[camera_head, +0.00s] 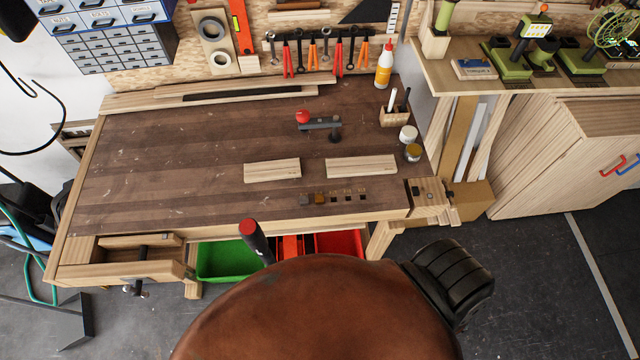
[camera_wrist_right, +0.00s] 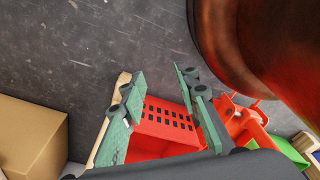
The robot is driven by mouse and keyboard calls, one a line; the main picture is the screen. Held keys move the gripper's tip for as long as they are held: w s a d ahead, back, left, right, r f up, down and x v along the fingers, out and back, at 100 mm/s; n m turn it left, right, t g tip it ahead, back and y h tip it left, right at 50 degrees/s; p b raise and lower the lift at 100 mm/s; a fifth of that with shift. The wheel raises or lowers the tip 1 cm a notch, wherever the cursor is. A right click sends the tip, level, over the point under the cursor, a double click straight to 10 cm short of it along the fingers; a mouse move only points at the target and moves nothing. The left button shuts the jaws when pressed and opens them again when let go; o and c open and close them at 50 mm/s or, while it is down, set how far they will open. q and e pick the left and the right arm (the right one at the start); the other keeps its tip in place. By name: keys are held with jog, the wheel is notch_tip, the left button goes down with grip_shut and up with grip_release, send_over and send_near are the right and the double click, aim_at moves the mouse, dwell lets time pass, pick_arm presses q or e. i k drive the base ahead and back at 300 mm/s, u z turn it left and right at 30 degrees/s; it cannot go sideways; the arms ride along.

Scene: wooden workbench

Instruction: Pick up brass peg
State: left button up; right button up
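A row of several small blocks or pegs lies near the front edge of the workbench in the head view. A golden-brown one (camera_head: 320,197) is second from the left; it may be the brass peg, but it is too small to tell. My right gripper (camera_wrist_right: 165,110) shows in the right wrist view with its two greenish fingers apart and nothing between them. It is not over the bench top in the head view; behind its fingers are a red bin and the floor. My left gripper is in neither view.
A large brown rounded leather-like object (camera_head: 320,315) fills the front of the head view. Two pale boards (camera_head: 272,170) (camera_head: 361,167) lie behind the small blocks. A red-knobbed tool (camera_head: 318,124) stands farther back. The bench's left half (camera_head: 170,165) is clear. A red bin (camera_wrist_right: 168,125) is below.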

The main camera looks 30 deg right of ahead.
aim_at(319, 198)
jog(key=z, duration=0.2)
jog(key=k, duration=0.45)
jog(key=z, duration=0.75)
jog(key=i, duration=0.5)
